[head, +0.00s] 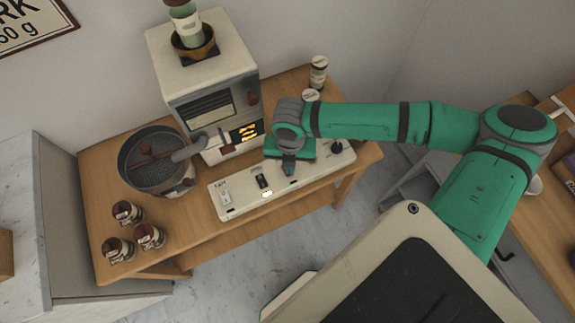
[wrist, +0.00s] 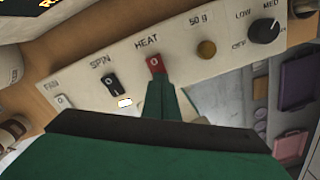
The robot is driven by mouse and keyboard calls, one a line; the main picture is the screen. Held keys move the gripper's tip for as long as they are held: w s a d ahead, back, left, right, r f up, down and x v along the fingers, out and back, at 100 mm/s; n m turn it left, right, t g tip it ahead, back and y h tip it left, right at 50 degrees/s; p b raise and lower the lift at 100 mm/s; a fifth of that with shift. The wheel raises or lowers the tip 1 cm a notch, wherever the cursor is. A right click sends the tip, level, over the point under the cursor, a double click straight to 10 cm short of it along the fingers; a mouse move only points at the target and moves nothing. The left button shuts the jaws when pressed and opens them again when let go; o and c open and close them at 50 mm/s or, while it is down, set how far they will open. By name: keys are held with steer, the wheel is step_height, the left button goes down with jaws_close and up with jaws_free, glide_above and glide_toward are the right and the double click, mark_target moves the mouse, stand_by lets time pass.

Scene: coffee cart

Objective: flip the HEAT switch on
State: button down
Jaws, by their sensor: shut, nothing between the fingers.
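The HEAT switch (wrist: 155,64) is a red rocker with a "0" mark, under the word HEAT on the white control panel in the wrist view. My gripper (wrist: 164,84) is shut, with its green fingertips right at the lower edge of the red switch; I cannot tell if they touch it. In the head view my gripper (head: 289,170) is over the front of the control panel (head: 237,200) and hides the red switch. A black SPIN switch (wrist: 111,84) sits left of HEAT, with a small lit lamp (wrist: 125,102) below it.
A roaster machine (head: 205,75), a round pan (head: 155,160) and several jars (head: 127,212) stand on the wooden cart. Open floor lies in front.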

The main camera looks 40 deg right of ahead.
steer(key=shift+f, duration=0.5)
steer(key=shift+r, duration=0.1)
stand_by(0.3)
step_height(320, 180, up, 7)
stand_by(0.9)
steer(key=shift+s, duration=0.1)
stand_by(0.4)
